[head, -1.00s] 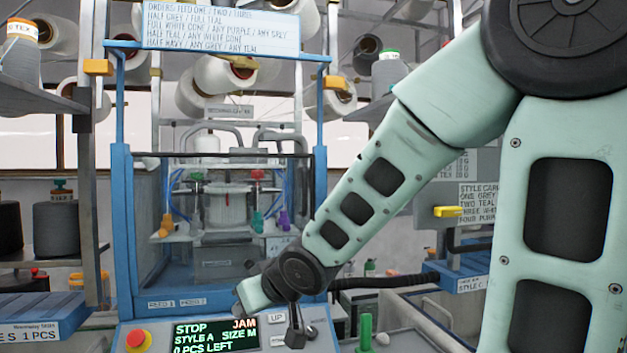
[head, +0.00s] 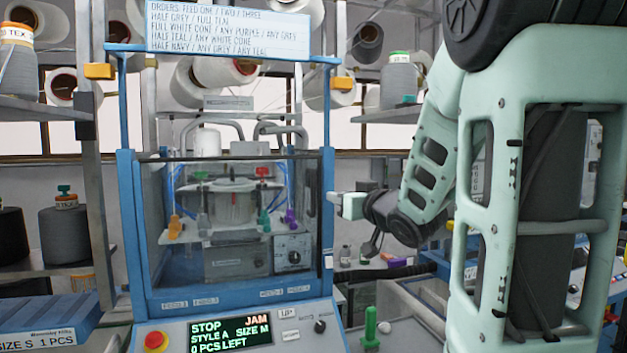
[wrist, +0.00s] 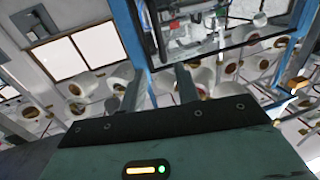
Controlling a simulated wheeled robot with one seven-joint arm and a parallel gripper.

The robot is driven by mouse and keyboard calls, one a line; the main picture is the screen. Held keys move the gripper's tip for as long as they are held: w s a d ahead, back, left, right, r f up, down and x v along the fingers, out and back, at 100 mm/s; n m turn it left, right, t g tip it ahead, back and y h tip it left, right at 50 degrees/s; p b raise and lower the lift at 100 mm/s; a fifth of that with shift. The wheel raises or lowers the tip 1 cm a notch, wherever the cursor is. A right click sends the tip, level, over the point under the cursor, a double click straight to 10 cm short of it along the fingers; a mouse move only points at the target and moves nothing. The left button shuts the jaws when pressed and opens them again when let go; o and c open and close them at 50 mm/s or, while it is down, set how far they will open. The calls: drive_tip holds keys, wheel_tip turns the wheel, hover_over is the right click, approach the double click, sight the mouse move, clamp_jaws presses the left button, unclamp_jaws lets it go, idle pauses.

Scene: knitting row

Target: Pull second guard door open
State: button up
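The blue-framed knitting machine (head: 127,220) stands in the middle of the head view. A clear guard door (head: 215,283) with a blue frame covers its front and looks closed. I cannot tell which door counts as the second. My gripper (head: 334,198) is beside the machine's right post (head: 327,220), at about mid-door height; touching or apart is unclear. In the wrist view, the two dark fingers of my gripper (wrist: 160,88) stand apart with nothing visible between them. A blue post (wrist: 133,40) shows tilted beyond them. No door handle is clearly visible.
The control panel (head: 235,328) below the door reads STOP and JAM, with a red button (head: 156,341). A green peg (head: 370,325) stands at lower right. Shelves with yarn cones (head: 65,225) flank the left. My arm fills the right side.

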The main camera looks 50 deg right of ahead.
sight(315, 189)
drive_tip(key=p+x, duration=0.3)
drive_tip(key=x, duration=1.1)
drive_tip(key=shift+f, duration=0.1)
clamp_jaws()
